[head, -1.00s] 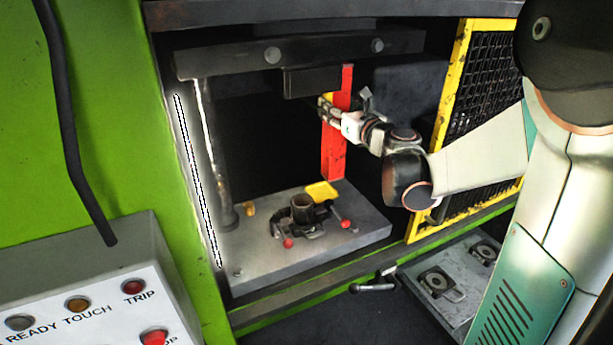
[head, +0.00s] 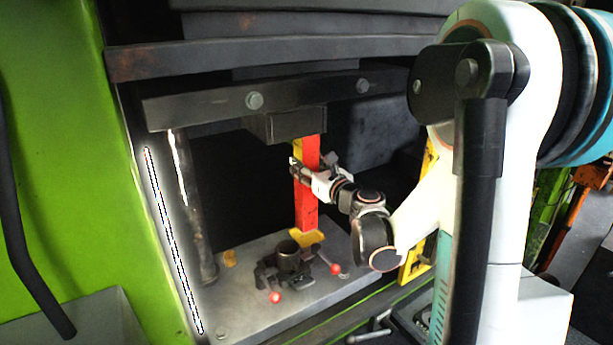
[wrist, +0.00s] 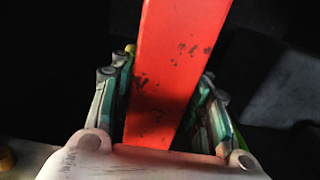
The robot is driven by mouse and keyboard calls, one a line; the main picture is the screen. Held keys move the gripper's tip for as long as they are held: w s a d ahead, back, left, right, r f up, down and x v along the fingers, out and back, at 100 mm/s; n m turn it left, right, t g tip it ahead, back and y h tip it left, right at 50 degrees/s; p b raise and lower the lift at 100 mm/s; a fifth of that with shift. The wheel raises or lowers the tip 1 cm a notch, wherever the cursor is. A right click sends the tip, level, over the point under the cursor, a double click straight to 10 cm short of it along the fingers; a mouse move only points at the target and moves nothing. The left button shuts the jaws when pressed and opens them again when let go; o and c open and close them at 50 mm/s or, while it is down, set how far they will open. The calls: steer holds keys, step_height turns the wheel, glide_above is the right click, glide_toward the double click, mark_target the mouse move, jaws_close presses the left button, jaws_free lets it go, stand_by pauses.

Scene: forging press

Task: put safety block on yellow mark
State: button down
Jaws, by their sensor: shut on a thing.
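The safety block (head: 306,203) is a tall red bar with a yellow part at its upper end. It stands upright inside the press, below the upper die block. My gripper (head: 301,173) is shut on its upper half, coming from the right. In the wrist view the red block (wrist: 172,75) runs between my fingers (wrist: 163,95). The yellow mark (head: 308,239) is a flat patch on the grey press bed. The block's foot is at the mark and hides part of it. I cannot tell whether the foot touches the bed.
A dark cylindrical fixture (head: 288,258) with red-knobbed clamps (head: 275,297) sits on the bed in front of the mark. The upper die block (head: 286,124) hangs close above the block. A dark column (head: 195,215) stands at left, a yellow guard (head: 415,262) at right.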

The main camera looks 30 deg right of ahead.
steer(key=shift+f, duration=1.5)
steer(key=c, duration=0.9)
jaws_free()
steer(key=s, duration=0.8)
steer(key=s+b, duration=0.1)
steer(key=s, duration=0.3)
steer(key=shift+d, duration=0.25)
